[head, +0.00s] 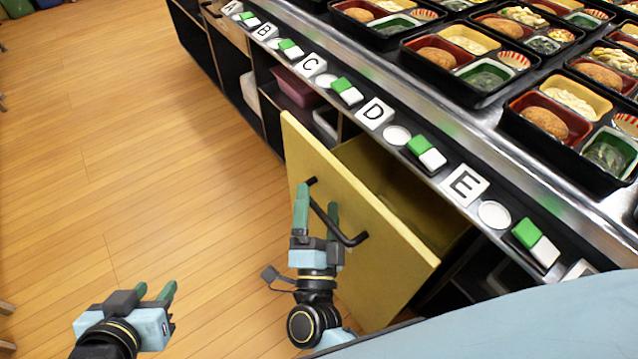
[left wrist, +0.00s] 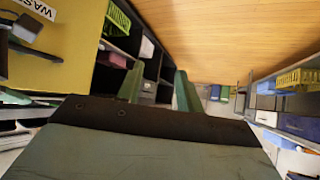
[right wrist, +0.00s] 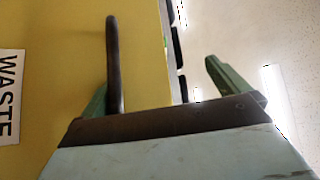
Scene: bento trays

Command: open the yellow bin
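The yellow bin (head: 365,240) is pulled out from under the counter at a slant, and its inside (head: 400,195) shows behind the front panel. A black bar handle (head: 345,232) is on the front. My right gripper (head: 317,202) is at the handle with its fingers apart. In the right wrist view the handle (right wrist: 113,55) lies between the fingers, close to the left one. My left gripper (head: 156,288) is open and empty over the floor, left of the bin. A "WASTE" label (right wrist: 8,98) is on the panel in the right wrist view.
The counter edge (head: 400,115) above the bin carries letter cards and green-and-white blocks. Black bento trays (head: 570,130) with food stand on the counter. Shelves with a pink tub (head: 295,88) are further along. The wooden floor (head: 150,150) at left is clear.

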